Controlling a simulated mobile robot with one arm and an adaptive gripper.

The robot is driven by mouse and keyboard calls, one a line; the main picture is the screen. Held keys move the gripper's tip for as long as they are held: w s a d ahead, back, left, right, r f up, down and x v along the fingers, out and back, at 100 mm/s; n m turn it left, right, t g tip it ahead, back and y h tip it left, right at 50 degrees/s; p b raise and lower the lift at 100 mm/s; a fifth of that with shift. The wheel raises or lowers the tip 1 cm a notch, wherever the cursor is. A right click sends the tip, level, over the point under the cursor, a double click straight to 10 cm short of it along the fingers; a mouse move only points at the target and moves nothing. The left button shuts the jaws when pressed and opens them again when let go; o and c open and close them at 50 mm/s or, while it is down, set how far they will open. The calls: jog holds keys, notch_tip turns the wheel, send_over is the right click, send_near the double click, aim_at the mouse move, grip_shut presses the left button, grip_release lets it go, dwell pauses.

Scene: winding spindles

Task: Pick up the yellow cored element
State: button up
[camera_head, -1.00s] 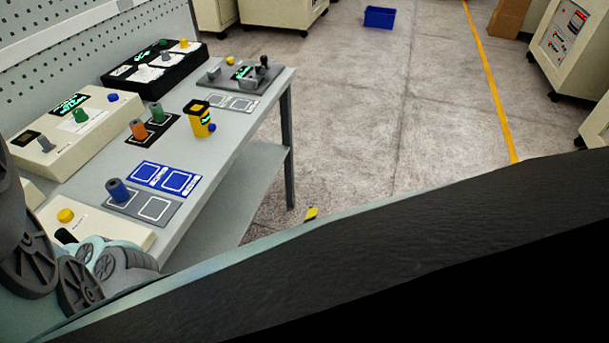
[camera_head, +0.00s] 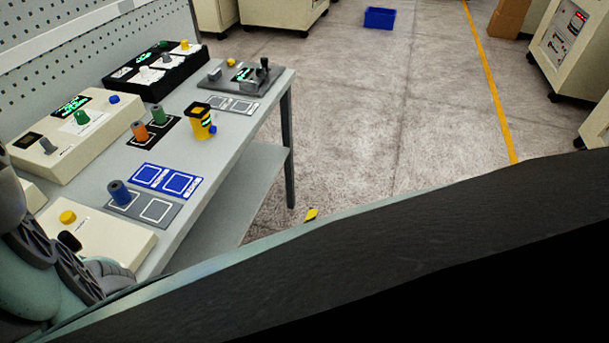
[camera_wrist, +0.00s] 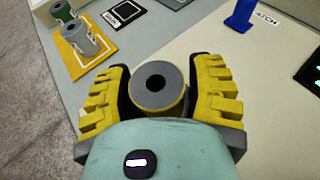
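In the wrist view, a short cylinder (camera_wrist: 160,85) with a grey top, a dark centre hole and yellow at its lower rim is between the fingers of my gripper (camera_wrist: 161,78). The yellow fingers with dark inner pads stand on either side, very close to it. I cannot tell whether the pads press on it. Its lower part is hidden by my wrist. In the head view, my gripper and this cylinder are not visible.
The wrist view shows a grey cylinder (camera_wrist: 83,40) and a green one (camera_wrist: 62,12) on a yellow-edged mat, and a blue piece (camera_wrist: 240,15).

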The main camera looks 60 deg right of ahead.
grip_shut()
jog(key=shift+r, duration=0.1)
dwell(0.7)
jog(key=shift+d+r, duration=0.1)
jog(key=shift+r, duration=0.65)
notch_tip(320, 180, up, 2)
jog(key=s+d+r+b, duration=0.1)
jog(key=s+d, duration=0.8)
jog(key=d, duration=0.3)
jog(key=shift+s+d, duration=0.35)
